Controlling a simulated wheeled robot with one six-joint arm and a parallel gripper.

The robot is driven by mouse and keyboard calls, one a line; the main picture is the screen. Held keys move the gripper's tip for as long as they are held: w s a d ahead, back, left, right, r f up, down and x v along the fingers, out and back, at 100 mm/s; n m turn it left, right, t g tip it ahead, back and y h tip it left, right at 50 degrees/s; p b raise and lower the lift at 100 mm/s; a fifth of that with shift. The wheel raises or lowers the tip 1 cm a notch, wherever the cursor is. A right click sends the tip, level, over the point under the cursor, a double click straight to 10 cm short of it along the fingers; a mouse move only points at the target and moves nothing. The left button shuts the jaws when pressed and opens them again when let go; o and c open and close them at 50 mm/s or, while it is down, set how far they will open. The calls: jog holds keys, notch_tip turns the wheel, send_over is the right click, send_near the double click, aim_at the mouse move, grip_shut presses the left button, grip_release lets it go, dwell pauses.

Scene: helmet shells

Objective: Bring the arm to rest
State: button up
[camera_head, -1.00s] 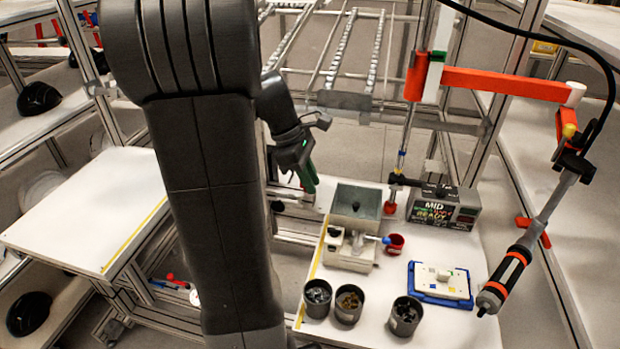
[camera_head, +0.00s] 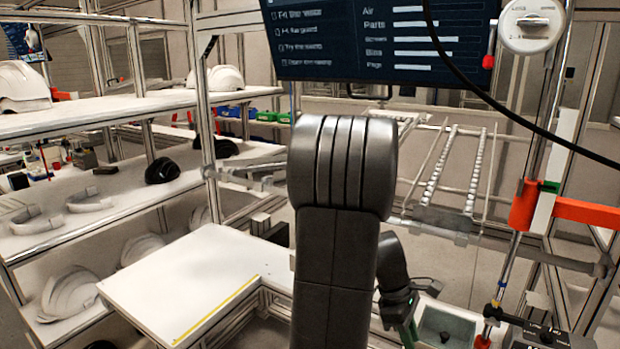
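My arm stands upright in the middle of the head view, its thick dark link in front of the workbench. My gripper (camera_head: 408,325) is at the lower middle right, to the right of that link. Its green-edged finger points down, near a grey bin (camera_head: 446,328) on the bench. The fingertips are small and partly cut off, so I cannot tell whether they are open or shut. No held object shows.
An empty white table (camera_head: 190,285) with a yellow line is at the left. Shelves hold white helmet shells (camera_head: 68,293) and dark ones (camera_head: 161,170). A screen (camera_head: 385,40) hangs above. A metal roller rack (camera_head: 450,180) is behind.

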jog(key=x, duration=0.4)
jog(key=shift+s+f, duration=0.1)
jog(key=shift+f, duration=0.15)
jog(key=shift+a+r+n+t, duration=0.15)
jog(key=shift+n+t, duration=0.15)
jog(key=shift+n, duration=0.4)
